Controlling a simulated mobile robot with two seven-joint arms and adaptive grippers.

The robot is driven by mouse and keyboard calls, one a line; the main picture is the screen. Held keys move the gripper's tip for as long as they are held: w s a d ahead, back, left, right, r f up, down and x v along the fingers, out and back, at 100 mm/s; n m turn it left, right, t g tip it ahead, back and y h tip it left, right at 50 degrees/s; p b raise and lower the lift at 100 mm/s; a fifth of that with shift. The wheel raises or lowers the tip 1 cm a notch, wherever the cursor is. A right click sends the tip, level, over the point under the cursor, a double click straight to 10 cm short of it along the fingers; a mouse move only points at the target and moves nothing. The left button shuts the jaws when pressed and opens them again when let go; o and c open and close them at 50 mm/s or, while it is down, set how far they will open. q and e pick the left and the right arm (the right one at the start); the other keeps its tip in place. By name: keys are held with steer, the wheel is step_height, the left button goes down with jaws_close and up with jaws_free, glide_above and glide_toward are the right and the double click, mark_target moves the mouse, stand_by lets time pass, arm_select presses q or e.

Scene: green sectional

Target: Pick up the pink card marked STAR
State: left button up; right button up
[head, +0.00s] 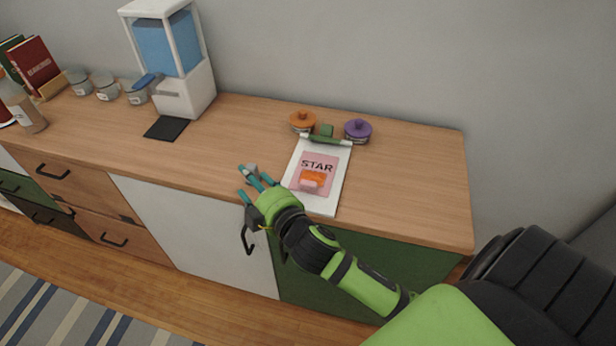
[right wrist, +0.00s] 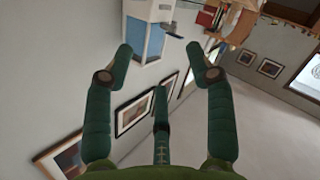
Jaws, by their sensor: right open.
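The pink card marked STAR (head: 315,161) lies on a white clipboard (head: 323,204) on the wooden counter in the head view. A small pink and orange object (head: 312,179) sits on the lower part of the card. The clipboard's green clip (head: 325,138) is at its far end. My right gripper (head: 251,178) is open and empty, just left of the clipboard near the counter's front edge. Its green fingers also show spread in the right wrist view (right wrist: 160,65), with nothing between them. The card is not visible in the right wrist view. My left gripper is not in view.
Jars with an orange lid (head: 302,120) and a purple lid (head: 357,130) stand just behind the clipboard. A water dispenser (head: 178,65), a dark mat (head: 166,128), several small jars and books (head: 33,65) are farther left. The counter (head: 420,180) right of the clipboard is clear.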

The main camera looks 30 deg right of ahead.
steer(key=w+a+r+n+t+y, duration=0.3)
steer(key=a+r+n+y, duration=0.25)
steer(key=r, duration=0.25)
steer(key=s+a+r+n+g+y, duration=0.1)
steer(key=a+r+n+g+y, duration=0.1)
steer(key=a+r+n+y, duration=0.3)
steer(key=s+a+n+g+y, duration=0.15)
steer(key=n+y, duration=0.25)
steer(key=n, duration=0.4)
steer(key=n+g+h, duration=1.5)
steer(key=n+g, duration=0.1)
glide_above(308, 185)
steer(key=f, duration=1.3)
steer(key=shift+w+b, duration=0.3)
steer(key=shift+b, duration=0.05)
steer(key=shift+s+d+f, duration=0.1)
steer(key=shift+d+f, duration=0.15)
steer(key=f+p, duration=0.1)
steer(key=f, duration=0.1)
steer(key=f+p, duration=0.1)
steer(key=f, duration=0.2)
steer(key=shift+s+a+f, duration=0.15)
steer(key=shift+s, duration=0.05)
steer(key=shift+f, duration=0.5)
steer(key=c, duration=0.9)
